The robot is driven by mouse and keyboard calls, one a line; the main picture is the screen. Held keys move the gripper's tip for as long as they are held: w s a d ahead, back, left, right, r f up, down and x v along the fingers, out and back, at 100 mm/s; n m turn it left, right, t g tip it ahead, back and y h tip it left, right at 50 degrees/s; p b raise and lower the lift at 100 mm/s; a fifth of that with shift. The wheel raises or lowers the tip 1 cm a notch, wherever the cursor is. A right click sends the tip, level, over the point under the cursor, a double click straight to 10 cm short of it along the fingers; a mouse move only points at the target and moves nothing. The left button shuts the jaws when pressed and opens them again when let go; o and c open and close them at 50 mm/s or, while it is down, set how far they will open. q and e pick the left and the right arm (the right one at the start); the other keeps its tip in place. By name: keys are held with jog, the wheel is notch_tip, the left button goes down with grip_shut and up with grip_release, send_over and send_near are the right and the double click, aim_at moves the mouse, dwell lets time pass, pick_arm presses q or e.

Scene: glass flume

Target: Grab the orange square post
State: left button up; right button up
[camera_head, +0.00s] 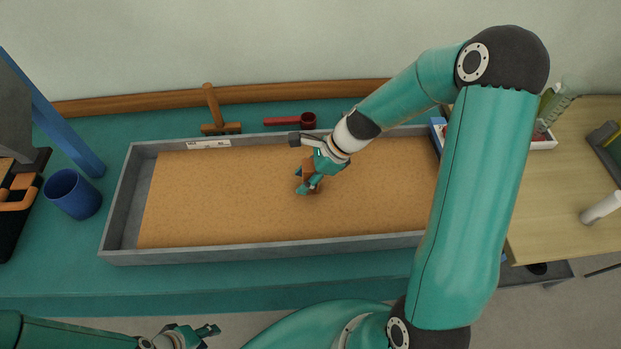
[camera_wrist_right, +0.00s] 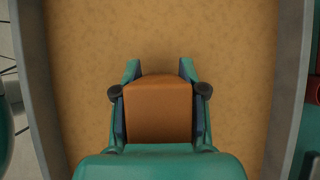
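The orange square post (camera_wrist_right: 158,110) is a brown-orange block in the grey sand-filled tray. In the right wrist view it fills the space between the two fingers of my right gripper (camera_wrist_right: 160,95), whose pads lie against its sides with no visible gap. In the head view my right gripper (camera_head: 309,184) is low over the middle of the sand, and the post (camera_head: 313,176) is partly hidden by the fingers. Whether the post's base touches the sand is hidden. My left gripper (camera_head: 200,334) is at the bottom edge, empty and away from the tray; its finger opening is unclear.
The long grey tray (camera_head: 180,256) has raised walls. Behind it are a wooden T-shaped tool (camera_head: 214,112) and a dark red scoop (camera_head: 308,120). A blue cup (camera_head: 72,194) stands left of it. The sand left of my gripper is clear.

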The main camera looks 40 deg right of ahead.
grip_shut()
jog(key=shift+r, duration=0.1)
